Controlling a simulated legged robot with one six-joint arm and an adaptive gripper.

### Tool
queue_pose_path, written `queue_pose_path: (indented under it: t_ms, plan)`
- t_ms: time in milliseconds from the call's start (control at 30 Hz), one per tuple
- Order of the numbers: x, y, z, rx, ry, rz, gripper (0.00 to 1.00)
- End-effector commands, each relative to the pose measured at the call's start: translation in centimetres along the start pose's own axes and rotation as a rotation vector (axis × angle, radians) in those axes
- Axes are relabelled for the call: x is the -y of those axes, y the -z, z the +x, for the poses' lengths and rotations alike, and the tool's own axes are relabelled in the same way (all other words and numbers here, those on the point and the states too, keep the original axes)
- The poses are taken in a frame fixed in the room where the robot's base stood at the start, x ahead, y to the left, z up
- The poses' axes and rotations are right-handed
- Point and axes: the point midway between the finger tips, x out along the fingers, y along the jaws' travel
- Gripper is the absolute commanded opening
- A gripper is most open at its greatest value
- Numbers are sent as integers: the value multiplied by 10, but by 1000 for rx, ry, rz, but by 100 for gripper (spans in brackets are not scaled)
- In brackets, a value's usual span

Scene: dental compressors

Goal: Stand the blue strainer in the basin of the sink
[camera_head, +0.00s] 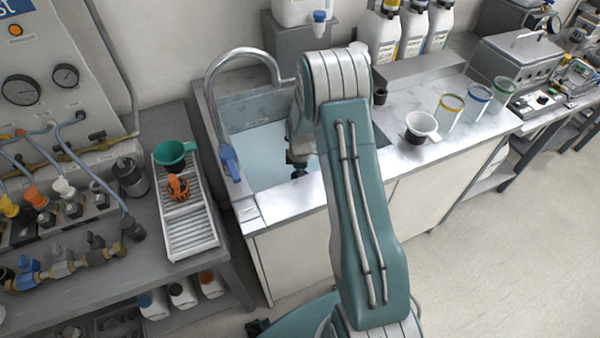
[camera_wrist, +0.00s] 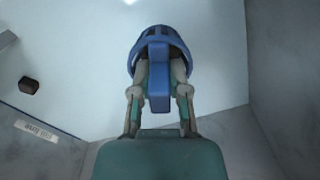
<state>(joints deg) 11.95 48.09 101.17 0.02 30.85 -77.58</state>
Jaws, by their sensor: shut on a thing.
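The blue strainer (camera_wrist: 158,42) is at the top middle of the wrist view, its slotted cup at the far end and its handle toward me. My gripper (camera_wrist: 160,76) is shut on its handle. The strainer is over the pale floor of the sink basin (camera_head: 260,160); whether it touches the floor I cannot tell. In the head view my arm covers the right part of the basin and hides the strainer. The basin walls show at the left and right of the wrist view.
A curved faucet (camera_head: 240,55) with a blue handle (camera_head: 230,162) rises at the sink's left. A small dark block (camera_wrist: 29,85) lies on the basin floor. A white rack (camera_head: 190,235) holds a green funnel (camera_head: 175,152) and an orange strainer (camera_head: 178,187). A white funnel (camera_head: 421,124) stands on the right counter.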

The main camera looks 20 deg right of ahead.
Motion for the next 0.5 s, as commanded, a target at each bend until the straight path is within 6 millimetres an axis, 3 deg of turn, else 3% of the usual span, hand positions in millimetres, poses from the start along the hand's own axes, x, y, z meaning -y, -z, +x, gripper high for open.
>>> queue_pose_path:
  t_ms: [500]
  plan:
    - [0, -1, 18, 0, 2, 0, 0]
